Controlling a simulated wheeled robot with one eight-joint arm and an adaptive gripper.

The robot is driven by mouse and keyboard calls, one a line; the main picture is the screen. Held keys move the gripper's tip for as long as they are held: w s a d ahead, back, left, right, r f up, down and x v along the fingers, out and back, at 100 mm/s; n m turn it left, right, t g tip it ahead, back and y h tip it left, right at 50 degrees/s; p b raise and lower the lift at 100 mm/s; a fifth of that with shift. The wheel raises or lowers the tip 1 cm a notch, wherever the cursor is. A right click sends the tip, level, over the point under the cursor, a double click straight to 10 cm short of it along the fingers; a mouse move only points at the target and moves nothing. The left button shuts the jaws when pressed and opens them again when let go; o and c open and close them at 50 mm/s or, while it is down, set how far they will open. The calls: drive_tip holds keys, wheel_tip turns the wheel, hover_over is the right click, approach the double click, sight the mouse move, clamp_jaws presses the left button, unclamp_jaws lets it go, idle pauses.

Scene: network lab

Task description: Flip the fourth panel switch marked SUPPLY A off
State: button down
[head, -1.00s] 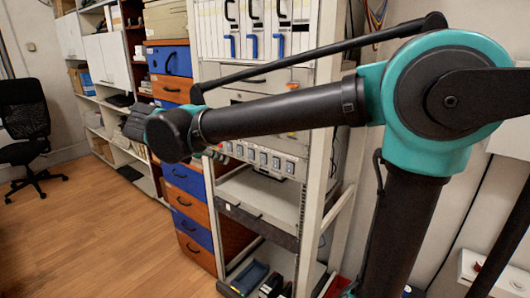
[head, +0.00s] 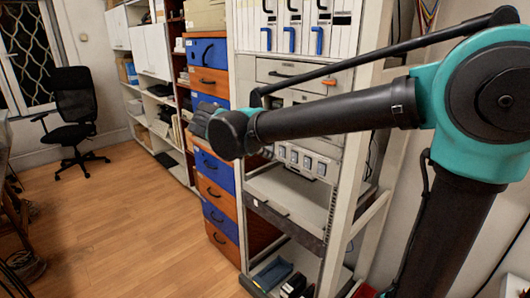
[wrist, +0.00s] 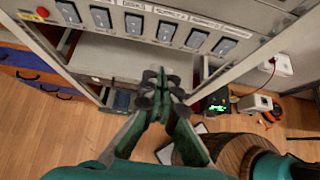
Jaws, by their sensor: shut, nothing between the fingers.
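A grey panel carries a row of several rocker switches with white labels above them. In the wrist view the row runs along the top, and the fourth visible switch from the left (wrist: 166,31) is right of the middle. The labels are too small to read surely, and I cannot tell the switch's position. My gripper (wrist: 160,82) is shut and empty, below the row in the picture and apart from the switches. In the head view part of the switch row (head: 307,162) shows below my arm, which hides the rest.
A red button (wrist: 42,12) is left of the switches. An open rack shelf (head: 290,195) lies below the panel. Blue and orange drawers (head: 216,190) stand left of the rack. A black chair (head: 75,115) stands far left; wood floor (head: 120,220) is clear between.

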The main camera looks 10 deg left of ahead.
sight(293, 152)
drive_tip(key=w+d+f, duration=0.1)
drive_tip(key=w, duration=0.1)
drive_tip(key=w+d+f, duration=0.1)
drive_tip(key=w+d, duration=0.1)
drive_tip(key=w+d+f, duration=0.1)
drive_tip(key=shift+w+d, duration=0.3)
drive_tip(key=shift+w, duration=0.1)
drive_tip(key=shift+w+d+r, duration=0.1)
drive_tip(key=shift+w+d, duration=0.15)
drive_tip(key=shift+w, duration=0.05)
drive_tip(key=shift+w+d+r, duration=0.15)
drive_tip(key=shift+w+d, duration=0.05)
drive_tip(key=shift+w, duration=0.05)
drive_tip(key=shift+r, duration=0.8)
